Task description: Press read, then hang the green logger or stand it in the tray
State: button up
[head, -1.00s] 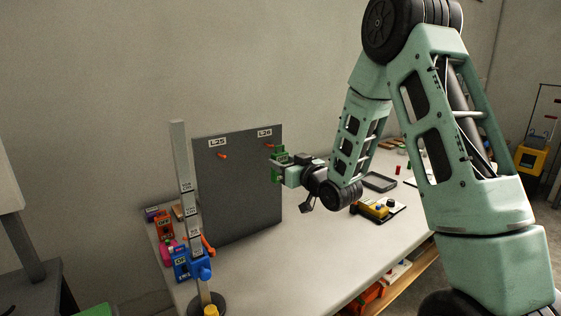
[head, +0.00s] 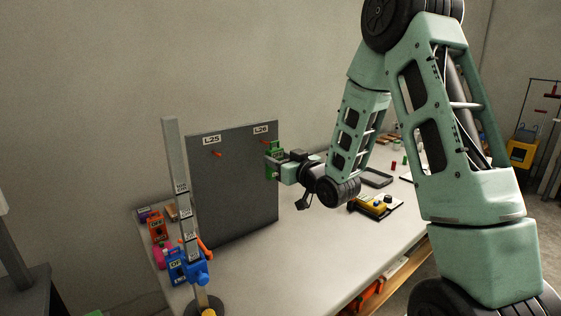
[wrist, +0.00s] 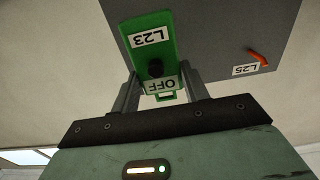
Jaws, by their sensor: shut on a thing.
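My gripper (head: 284,165) is shut on the green logger (head: 273,162), in front of the right edge of the grey board (head: 235,190). In the wrist view the logger (wrist: 150,45) shows the label L23 and a display reading OFF, both upside down, with a black round knob between them. The board has orange pegs under its labels, L25 on the left (head: 216,154) and one that looks like L26 on the right (head: 264,142). The logger is beside and just below the right peg; I cannot tell whether they touch. A dark shallow tray (head: 377,178) lies behind my wrist on the table.
A yellow device (head: 371,205) on a dark base sits on the table to the right. A grey post (head: 179,175) with labels stands left of the board, by blue (head: 176,268) and orange (head: 156,229) loggers. The table front (head: 280,255) is clear.

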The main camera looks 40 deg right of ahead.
jog(key=shift+w, duration=0.6)
jog(key=shift+w, duration=0.35)
jog(key=shift+w, duration=0.75)
jog(key=shift+w+a, duration=0.1)
jog(key=shift+w, duration=0.25)
jog(key=shift+f+b, duration=0.25)
jog(key=shift+b, duration=0.45)
jog(key=o, duration=1.2)
jog(key=shift+c, duration=0.2)
